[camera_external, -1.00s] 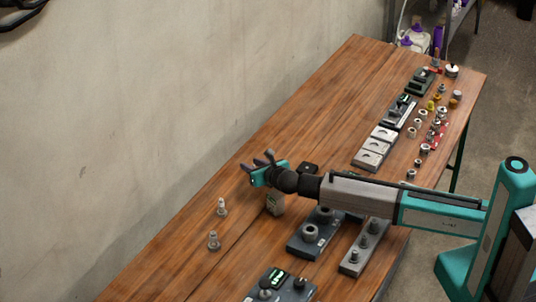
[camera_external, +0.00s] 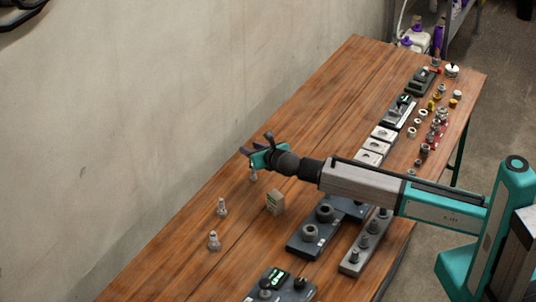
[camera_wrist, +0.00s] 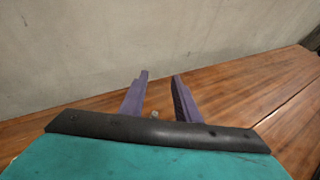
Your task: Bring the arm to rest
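My arm reaches from the right over the wooden table (camera_external: 200,255). My gripper (camera_external: 246,152) is above the table's wall-side part. In the wrist view its two purple fingers stand apart, and the gripper (camera_wrist: 160,76) is open with nothing held between the tips. A small grey fitting (camera_external: 253,175) stands on the table just below the gripper. A small grey piece (camera_wrist: 154,114) also shows low between the fingers in the wrist view; I cannot tell whether it is the same fitting.
Two metal fittings (camera_external: 214,240) (camera_external: 222,207) stand upright near the left. A grey-green block (camera_external: 275,202), a dark fixture plate (camera_external: 303,247) and a grey bar with pegs (camera_external: 352,262) lie below the arm. Several small parts crowd the far right end. The wall-side strip is mostly clear.

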